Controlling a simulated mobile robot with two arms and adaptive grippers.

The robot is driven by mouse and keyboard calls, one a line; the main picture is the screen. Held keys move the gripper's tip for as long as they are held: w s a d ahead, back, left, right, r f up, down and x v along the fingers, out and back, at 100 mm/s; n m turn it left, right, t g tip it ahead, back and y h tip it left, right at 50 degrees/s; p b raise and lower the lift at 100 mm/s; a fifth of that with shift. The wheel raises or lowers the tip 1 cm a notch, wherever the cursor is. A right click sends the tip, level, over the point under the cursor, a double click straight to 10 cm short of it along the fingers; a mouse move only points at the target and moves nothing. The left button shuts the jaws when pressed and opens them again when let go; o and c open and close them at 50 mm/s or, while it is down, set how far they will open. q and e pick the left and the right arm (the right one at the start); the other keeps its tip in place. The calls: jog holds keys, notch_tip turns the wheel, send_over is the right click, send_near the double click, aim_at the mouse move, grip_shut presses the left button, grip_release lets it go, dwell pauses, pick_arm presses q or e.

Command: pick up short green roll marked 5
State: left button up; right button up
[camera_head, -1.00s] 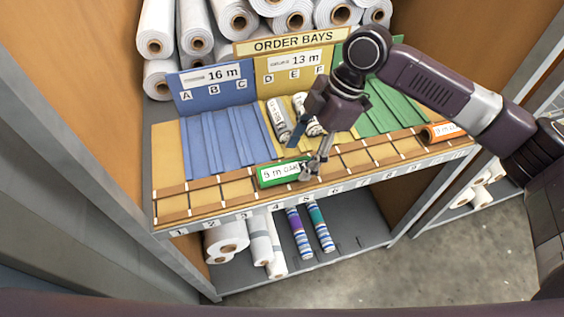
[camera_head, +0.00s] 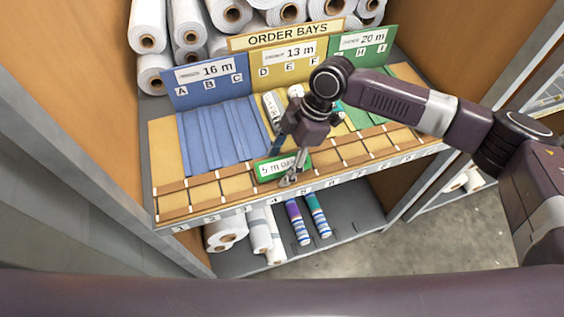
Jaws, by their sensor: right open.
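The short green roll (camera_head: 268,170) lies in the front row of the slotted shelf, near the marks 4 and 5. Its white label appears to start with "5 m". My right gripper (camera_head: 289,174) is open, pointing down at the right end of the green roll. Its fingers overlap that end in the picture and partly hide it. I cannot tell whether they touch it. My left gripper is not in view.
Blue, yellow and green order bays (camera_head: 218,135) rise behind the front row. A white roll (camera_head: 272,108) lies in the yellow bay, with another partly hidden by my arm. Large white rolls are stacked behind. The front row's left slots are empty.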

jog(key=c, duration=1.2)
jog(key=shift+c, duration=0.3)
jog(key=shift+r, duration=0.15)
jog(key=shift+c, duration=0.2)
